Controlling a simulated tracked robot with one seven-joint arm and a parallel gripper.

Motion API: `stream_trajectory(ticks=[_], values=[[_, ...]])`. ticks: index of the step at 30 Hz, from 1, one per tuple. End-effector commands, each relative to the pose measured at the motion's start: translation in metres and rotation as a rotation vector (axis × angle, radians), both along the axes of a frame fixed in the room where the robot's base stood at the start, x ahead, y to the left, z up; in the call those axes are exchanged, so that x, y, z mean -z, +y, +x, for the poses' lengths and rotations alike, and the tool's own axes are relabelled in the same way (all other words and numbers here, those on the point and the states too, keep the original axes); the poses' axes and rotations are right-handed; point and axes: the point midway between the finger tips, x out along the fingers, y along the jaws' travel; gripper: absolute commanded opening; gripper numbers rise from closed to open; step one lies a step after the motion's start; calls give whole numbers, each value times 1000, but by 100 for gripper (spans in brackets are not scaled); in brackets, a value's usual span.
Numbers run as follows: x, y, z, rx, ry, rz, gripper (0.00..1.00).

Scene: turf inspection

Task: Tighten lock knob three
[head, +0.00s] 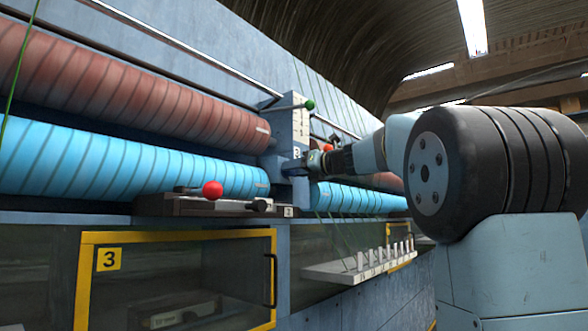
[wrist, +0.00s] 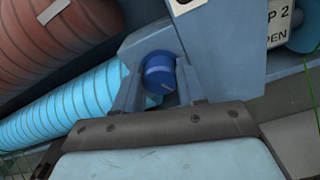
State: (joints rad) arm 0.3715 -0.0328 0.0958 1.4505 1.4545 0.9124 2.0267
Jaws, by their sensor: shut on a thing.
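A round dark blue knob (wrist: 160,74) sits on the blue-grey housing and shows in the wrist view between the two fingers of my gripper (wrist: 158,88). The fingers are shut on it, one on each side. I see no number on the knob itself. In the head view my gripper (head: 314,163) reaches in from the right to the upright blue-grey housing (head: 291,130) between the roller sections.
Red-brown rollers (head: 130,85) lie above bright blue rollers (head: 120,160). A lever with a red ball (head: 212,189) and a black knob (head: 260,205) are on the ledge. A green-tipped lever (head: 309,104) juts out above my gripper.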

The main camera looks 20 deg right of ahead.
Motion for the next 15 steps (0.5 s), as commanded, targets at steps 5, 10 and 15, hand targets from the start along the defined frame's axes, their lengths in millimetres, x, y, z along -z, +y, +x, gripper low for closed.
stream_trajectory(ticks=[5,10,15], values=[[0,3,0,-2,-3,-4,9],[0,2,0,-4,-25,-34,9],[0,2,-1,-3,-78,-108,9]])
